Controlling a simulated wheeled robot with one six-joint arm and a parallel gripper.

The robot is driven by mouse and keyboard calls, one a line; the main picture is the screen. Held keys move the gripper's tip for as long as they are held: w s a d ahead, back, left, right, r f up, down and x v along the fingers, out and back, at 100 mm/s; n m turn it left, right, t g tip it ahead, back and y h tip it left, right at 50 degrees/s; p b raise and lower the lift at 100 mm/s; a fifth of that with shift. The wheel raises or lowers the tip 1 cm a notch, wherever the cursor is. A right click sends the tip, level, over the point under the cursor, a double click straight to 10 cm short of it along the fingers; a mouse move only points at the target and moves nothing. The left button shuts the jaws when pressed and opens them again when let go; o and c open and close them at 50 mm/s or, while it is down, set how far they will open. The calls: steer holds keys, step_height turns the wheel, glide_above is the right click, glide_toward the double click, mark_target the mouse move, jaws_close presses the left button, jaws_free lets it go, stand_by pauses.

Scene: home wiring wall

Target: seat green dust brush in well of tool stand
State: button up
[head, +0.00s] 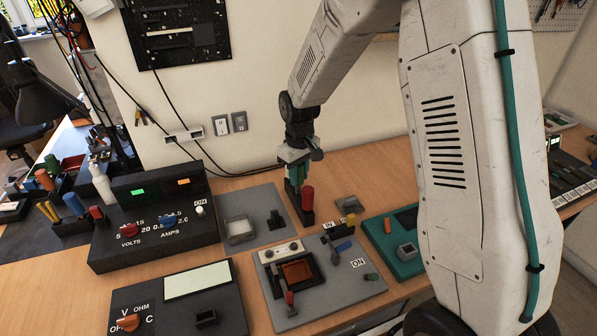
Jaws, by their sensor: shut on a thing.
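My gripper (297,163) points down over the back of the bench, in front of the wall. It is shut on the green dust brush (294,175), whose green part shows between and below the fingers. A small black tool stand (302,216) stands on the bench directly below, with a red cylindrical handle (307,198) upright in its front part. The brush is at the stand's back left, behind the red handle. Its lower end is hidden or too small to make out, so I cannot tell whether it is inside the well.
A black power supply (150,248) stands to the left, a grey pad with a clear tray (240,230) beside the stand. A grey switch fixture (320,285) lies in front, a teal box (400,250) to the right. Bare wood shows behind the stand.

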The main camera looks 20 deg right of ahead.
steer(key=shift+f, duration=1.45)
steer(key=o, duration=1.1)
step_height(320, 180, up, 8)
steer(key=shift+f, duration=0.1)
steer(key=shift+s, duration=0.1)
